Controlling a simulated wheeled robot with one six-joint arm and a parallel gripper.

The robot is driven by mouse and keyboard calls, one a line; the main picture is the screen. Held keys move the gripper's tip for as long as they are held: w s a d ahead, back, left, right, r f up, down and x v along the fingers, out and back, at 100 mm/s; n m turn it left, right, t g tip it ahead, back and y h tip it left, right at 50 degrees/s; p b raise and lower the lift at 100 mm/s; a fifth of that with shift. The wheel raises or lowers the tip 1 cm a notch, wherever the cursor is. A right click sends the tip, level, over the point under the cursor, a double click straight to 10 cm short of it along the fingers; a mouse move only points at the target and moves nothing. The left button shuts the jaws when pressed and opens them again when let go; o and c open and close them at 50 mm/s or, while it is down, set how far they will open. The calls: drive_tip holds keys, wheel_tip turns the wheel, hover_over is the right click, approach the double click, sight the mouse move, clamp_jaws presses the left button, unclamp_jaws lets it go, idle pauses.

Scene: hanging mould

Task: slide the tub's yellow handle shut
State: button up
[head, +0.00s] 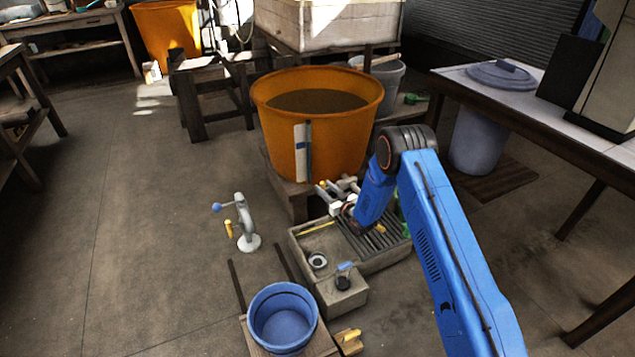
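The big orange tub (275,130) stands on a wooden stand and holds a brownish liquid. A small yellow piece, seemingly the yellow handle (323,184), shows low at the tub's front, among grey and white parts. My blue arm reaches down from the right, and my gripper (337,199) is at these parts, close to the yellow piece. Its fingers are small and partly mixed with the fittings, so I cannot tell whether they touch the handle or how far apart they are.
A grey stone trough (310,243) with a slatted grate lies below my gripper. A blue bucket (283,318) stands in front of it, with another yellow-handled piece (350,336) beside it. A grey stand with blue and yellow levers (244,225) is left.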

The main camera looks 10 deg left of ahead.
drive_tip(key=x, duration=0.6)
clamp_jaws()
drive_tip(key=shift+w, duration=0.1)
